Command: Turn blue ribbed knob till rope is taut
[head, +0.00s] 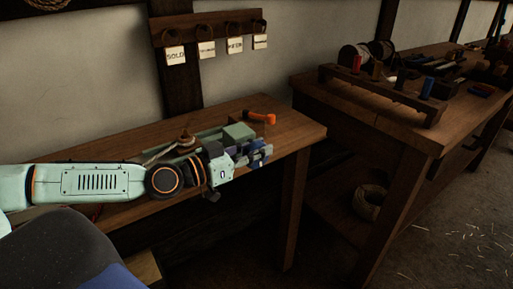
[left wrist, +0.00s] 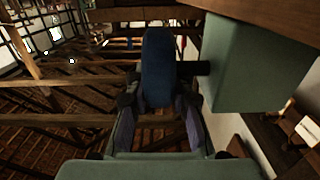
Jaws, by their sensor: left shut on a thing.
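The blue knob (left wrist: 158,72) stands upright between my left gripper's fingers in the left wrist view. A short dark shaft (left wrist: 196,68) joins it to a green block (left wrist: 262,62). My left gripper (left wrist: 159,115) is shut on the knob, one finger on each side. In the head view my left gripper (head: 258,155) is at the bench's front edge, beside the green block (head: 239,133), and mostly hides the knob. A small brown piece (head: 186,139) and a pale strip (head: 160,153) lie behind my arm; I cannot tell whether the strip is rope or how tight it is. My right gripper is out of view.
An orange-handled tool (head: 260,117) lies on the wooden bench (head: 300,130) behind the gripper. A second bench (head: 425,132) with spools and a rack stands to the right. A rope coil (head: 369,202) sits on its lower shelf. Labelled tags hang on the wall.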

